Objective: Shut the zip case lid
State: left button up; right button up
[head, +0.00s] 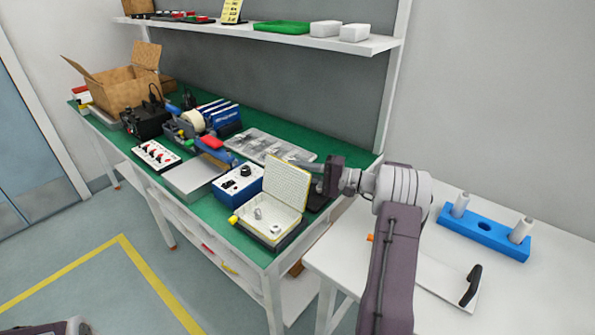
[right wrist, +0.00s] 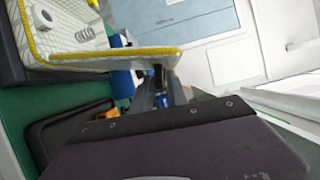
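The zip case stands open at the near end of the green bench. Its shallow base (head: 247,222) has a yellow rim and holds several small metal parts. Its pale lid (head: 287,184) stands up, leaning back, at the base's far right side. My right gripper (head: 308,164) is behind the lid's upper right edge, its slim fingers close together and looking shut. In the right wrist view the fingertips (right wrist: 165,80) lie right at the lid's yellow edge (right wrist: 125,54); I cannot tell whether they touch. My left gripper is not in view.
A blue control box (head: 238,186) stands just left of the case. A clear parts tray (head: 268,146) lies behind it. A dark tray (right wrist: 62,130) is beside the case. A white table (head: 540,285) with a blue peg block (head: 484,236) is at the right.

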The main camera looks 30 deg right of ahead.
grip_shut()
jog(key=shift+f, duration=0.1)
dwell(1.2)
